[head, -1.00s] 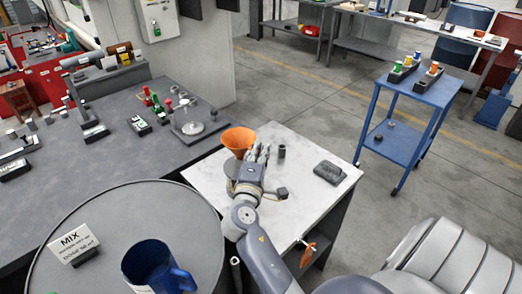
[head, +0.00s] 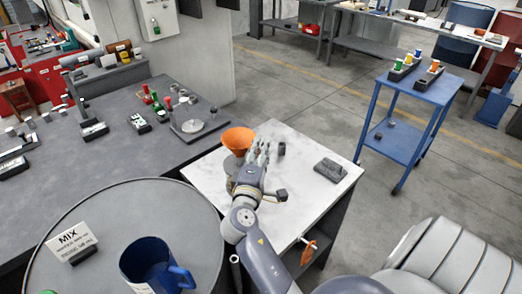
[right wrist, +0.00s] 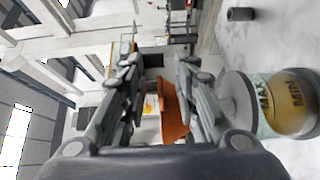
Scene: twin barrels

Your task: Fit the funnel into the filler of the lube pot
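The orange funnel (head: 236,139) is upright, mouth up, above the small white-topped table. It also shows in the right wrist view (right wrist: 171,112). The lube pot is directly below it, a clear pot with a grey top and MAX and MIN marks (right wrist: 283,103); its top edge shows in the head view (head: 231,164). My right gripper (head: 259,149) is beside the funnel, with its fingers apart in the right wrist view (right wrist: 158,62). The lower finger hides the funnel's spout, so I cannot tell whether the spout is in the filler. My left gripper is out of view.
A dark cylinder (head: 281,149) and a dark box (head: 331,170) stand on the white table top (head: 300,205). A grey drum (head: 110,215) with a blue jug (head: 152,265) and a MIX sign (head: 71,242) is at front left. A blue trolley (head: 410,120) stands right.

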